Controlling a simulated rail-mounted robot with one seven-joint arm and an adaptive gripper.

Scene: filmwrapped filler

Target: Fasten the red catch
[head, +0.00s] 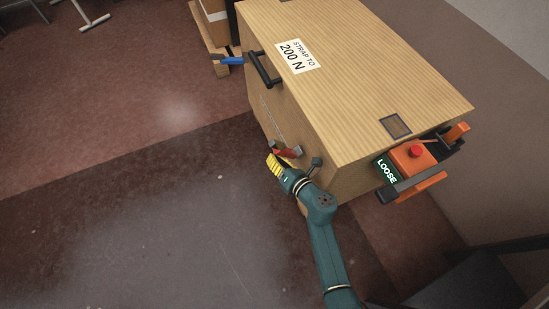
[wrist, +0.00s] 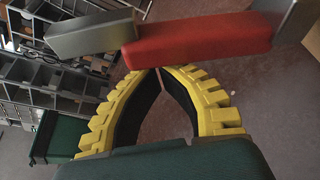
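The red catch (head: 285,152) is on the side of the wooden crate (head: 370,60), low near the front corner. In the wrist view the red catch (wrist: 200,45) is a red bar with a grey metal piece (wrist: 90,33) to its left and grey metal at its right end. My gripper (head: 272,163) is beside the catch in the head view. In the wrist view the yellow fingers of my gripper (wrist: 159,70) come together at the tips, just below the red bar, with nothing seen between them. I cannot tell whether the tips touch the bar.
A black handle (head: 265,70) and a dark knob (head: 315,163) stick out from the crate's side. An orange device (head: 412,158) with a red button and a sign reading LOOSE (head: 387,172) is at the crate's right end.

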